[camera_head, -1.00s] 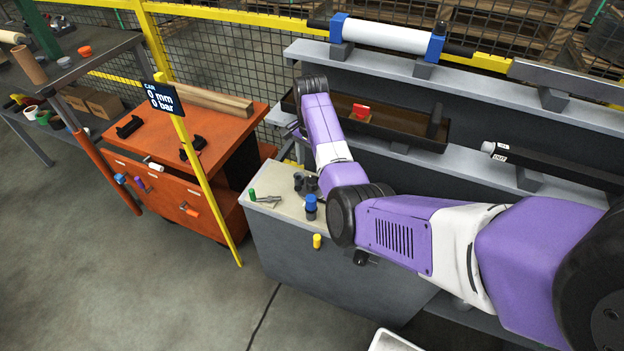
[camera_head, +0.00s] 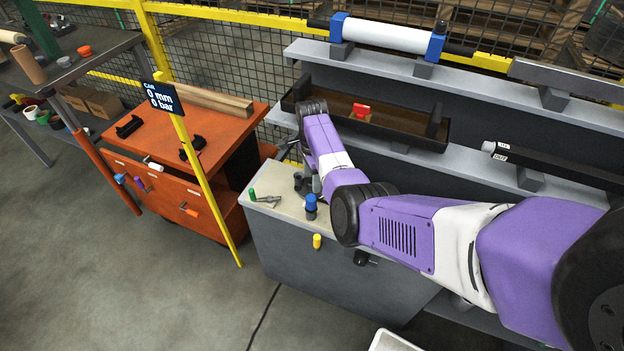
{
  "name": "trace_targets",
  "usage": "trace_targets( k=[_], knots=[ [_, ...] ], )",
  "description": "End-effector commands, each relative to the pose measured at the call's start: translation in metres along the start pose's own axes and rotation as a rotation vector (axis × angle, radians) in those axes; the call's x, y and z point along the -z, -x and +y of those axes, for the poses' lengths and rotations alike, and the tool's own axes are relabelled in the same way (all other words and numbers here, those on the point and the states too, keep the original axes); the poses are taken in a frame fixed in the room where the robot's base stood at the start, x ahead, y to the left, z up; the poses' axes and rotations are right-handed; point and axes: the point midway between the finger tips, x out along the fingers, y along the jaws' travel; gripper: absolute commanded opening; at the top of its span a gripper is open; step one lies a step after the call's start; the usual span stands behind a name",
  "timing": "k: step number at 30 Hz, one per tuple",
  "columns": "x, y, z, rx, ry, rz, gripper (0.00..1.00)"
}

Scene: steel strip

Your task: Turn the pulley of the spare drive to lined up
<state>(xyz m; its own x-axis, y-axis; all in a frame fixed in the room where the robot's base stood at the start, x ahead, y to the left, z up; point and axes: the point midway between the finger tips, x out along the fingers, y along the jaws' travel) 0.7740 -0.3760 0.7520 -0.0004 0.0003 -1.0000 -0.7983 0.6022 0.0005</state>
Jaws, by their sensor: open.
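I cannot make out a spare drive or its pulley in the head view; it may be hidden behind my arm. My purple and white arm reaches in from the right, and its far black joint stands in front of a long dark trough (camera_head: 400,134). Close by the arm is a grey cabinet (camera_head: 272,248) with a pale top, carrying a blue-capped knob (camera_head: 311,203), a dark knob (camera_head: 298,181) and a green-handled tool (camera_head: 262,199). A yellow knob (camera_head: 317,241) is on its front.
An orange cabinet (camera_head: 243,122) with black brackets (camera_head: 130,126) stands left, behind a yellow post (camera_head: 196,160) with a display (camera_head: 162,96). A white roller (camera_head: 383,35) and a dark bar (camera_head: 560,167) lie on the grey shelves. The floor at front left is clear.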

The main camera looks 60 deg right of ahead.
Motion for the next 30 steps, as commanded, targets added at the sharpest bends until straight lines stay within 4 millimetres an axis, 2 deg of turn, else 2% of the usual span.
trace_targets(
  k=[11,19,30],
  knots=[
    [-0.0002,-0.0059,-0.0001,0.001,0.0,0.0,0.53],
    [-0.0002,-0.0058,-0.0001,0.001,0.001,0.0,0.0],
    [-0.001,-0.0057,-0.0002,0.001,-0.061,-0.001,0.0]
  ],
)
